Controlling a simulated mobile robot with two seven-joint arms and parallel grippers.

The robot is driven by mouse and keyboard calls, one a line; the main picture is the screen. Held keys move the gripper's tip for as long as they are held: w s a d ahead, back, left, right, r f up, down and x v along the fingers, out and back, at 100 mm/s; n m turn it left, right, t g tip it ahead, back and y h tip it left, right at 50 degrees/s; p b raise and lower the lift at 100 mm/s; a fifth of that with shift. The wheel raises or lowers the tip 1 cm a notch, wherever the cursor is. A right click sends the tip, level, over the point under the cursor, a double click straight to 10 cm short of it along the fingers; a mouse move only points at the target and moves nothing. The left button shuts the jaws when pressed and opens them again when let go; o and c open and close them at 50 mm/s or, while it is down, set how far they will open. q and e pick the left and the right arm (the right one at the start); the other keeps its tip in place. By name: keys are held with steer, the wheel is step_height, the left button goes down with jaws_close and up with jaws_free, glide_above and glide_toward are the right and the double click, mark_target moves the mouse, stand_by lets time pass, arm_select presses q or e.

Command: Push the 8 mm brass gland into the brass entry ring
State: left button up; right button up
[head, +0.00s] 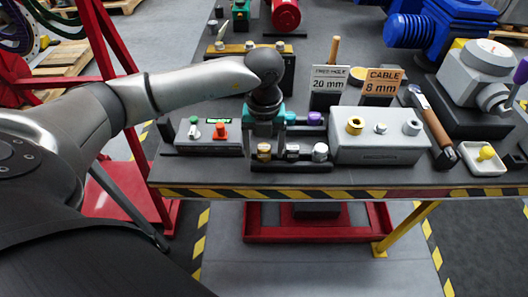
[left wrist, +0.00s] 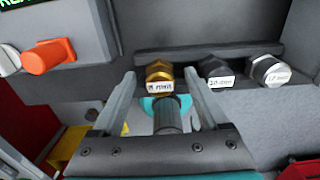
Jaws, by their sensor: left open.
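The brass gland (head: 263,152) stands at the left end of a dark rack on the table's front edge. In the left wrist view the brass gland (left wrist: 160,76) has a white label, too blurred to read fully. My left gripper (head: 264,132) is above and behind it in the head view. In the left wrist view my left gripper (left wrist: 161,82) is open, its fingertips on either side of the gland; I cannot tell whether they touch it. The brass entry ring (head: 354,125) is on the grey box (head: 380,150) to the right. My right gripper is not in view.
Two silver rings (head: 380,128) (head: 411,127) sit beside the brass ring. A sign reading "CABLE 8 mm" (head: 383,86) stands behind the box. A control box with green and orange knobs (head: 208,135) is to the left.

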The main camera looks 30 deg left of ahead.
arm_select(q)
steer(key=shift+c, duration=0.3)
jaws_close()
steer(key=shift+r, duration=0.15)
stand_by(0.3)
